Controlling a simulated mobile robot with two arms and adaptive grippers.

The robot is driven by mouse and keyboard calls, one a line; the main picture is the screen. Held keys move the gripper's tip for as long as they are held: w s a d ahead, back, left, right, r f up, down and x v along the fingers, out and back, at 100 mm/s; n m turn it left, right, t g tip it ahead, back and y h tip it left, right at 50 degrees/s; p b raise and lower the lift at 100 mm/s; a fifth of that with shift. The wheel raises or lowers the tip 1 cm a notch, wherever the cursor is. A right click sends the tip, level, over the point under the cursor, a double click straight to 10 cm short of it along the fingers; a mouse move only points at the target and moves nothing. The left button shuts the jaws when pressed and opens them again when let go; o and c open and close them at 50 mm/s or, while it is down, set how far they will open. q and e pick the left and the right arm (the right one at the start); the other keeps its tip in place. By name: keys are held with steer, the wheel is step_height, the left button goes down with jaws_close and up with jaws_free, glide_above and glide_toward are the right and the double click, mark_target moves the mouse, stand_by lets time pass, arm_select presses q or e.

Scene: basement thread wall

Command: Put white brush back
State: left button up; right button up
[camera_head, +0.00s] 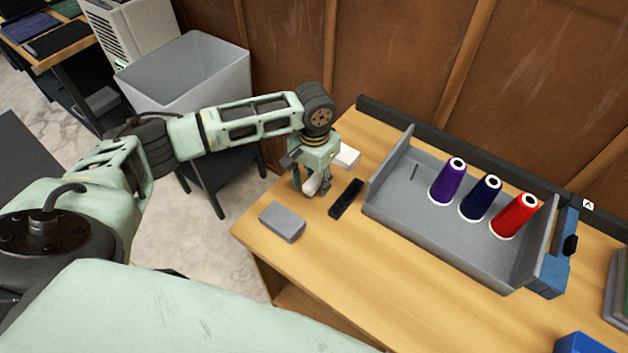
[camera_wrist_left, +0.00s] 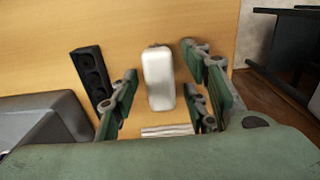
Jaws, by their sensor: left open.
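A rounded white object, which looks like the white brush (camera_wrist_left: 158,78), lies on the wooden table between the fingers of my left gripper in the left wrist view. My left gripper (camera_head: 312,187) points down over the left end of the table in the head view. Its fingers stand open on either side of the white object, with gaps visible. A pale piece shows between the fingers in the head view, mostly hidden by them. A black holder with round recesses (camera_wrist_left: 90,73) lies beside the gripper; it also shows in the head view (camera_head: 346,198). My right gripper is not in view.
A grey tray (camera_head: 405,222) with purple, dark blue and red thread cones stands right of the gripper. A grey box (camera_head: 283,221) lies near the front edge. A white block (camera_head: 347,156) lies behind the gripper. A grey bin (camera_head: 185,75) stands left, off the table.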

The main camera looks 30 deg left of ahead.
mark_target(314, 181)
arm_select(q)
step_height(314, 181, up, 12)
steer(key=shift+f+b, duration=0.15)
steer(key=shift+b, duration=0.3)
